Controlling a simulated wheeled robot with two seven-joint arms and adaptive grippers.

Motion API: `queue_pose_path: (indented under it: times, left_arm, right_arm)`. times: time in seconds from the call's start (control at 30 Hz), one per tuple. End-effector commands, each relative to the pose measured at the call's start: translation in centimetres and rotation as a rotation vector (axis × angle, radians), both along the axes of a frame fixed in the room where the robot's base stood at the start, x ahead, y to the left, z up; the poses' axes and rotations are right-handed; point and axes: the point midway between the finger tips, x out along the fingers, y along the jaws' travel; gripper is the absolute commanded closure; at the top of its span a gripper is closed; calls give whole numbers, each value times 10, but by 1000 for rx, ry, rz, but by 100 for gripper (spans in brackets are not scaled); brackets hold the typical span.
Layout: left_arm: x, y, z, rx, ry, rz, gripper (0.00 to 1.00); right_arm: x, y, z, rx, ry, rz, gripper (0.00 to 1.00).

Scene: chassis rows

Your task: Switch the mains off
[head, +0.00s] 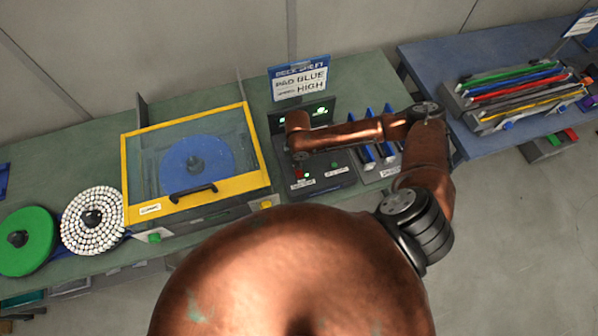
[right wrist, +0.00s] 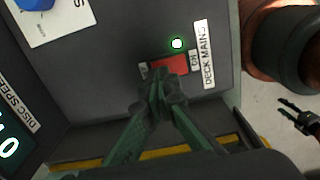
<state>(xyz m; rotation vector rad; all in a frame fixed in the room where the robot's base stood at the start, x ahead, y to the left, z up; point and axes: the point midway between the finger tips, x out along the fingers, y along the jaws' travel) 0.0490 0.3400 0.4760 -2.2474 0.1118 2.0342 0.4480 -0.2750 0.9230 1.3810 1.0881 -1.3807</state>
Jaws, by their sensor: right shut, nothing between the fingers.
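The red mains switch (right wrist: 170,65) is on the dark control panel (right wrist: 110,60), beside a label reading DECK MAINS. ON is printed at its right end; the marking at its left end is partly hidden. A lamp (right wrist: 177,43) beside it glows green. In the head view the switch (head: 299,174) is a small red spot near the panel's front. My right gripper (right wrist: 160,88) is shut and empty, its tips at the switch's lower left edge; I cannot tell if they touch. The forearm hides it in the head view. A dark two-pronged gripper, seemingly my left (right wrist: 297,115), hangs open over the floor.
A yellow-framed clear cover (head: 195,165) over a blue disc stands left of the panel. A white beaded disc (head: 93,219) and a green disc (head: 25,241) lie further left. Blue upright plates (head: 368,152) stand right of the panel. A sign (head: 300,80) stands behind.

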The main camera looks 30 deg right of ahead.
Motion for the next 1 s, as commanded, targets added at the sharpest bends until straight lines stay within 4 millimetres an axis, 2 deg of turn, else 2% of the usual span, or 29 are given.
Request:
queue_pose_path:
  times: [1.0]
  left_arm:
    - [-1,0,-5,0,2,0,60]
  right_arm:
    - [0,0,-15,0,1,0,100]
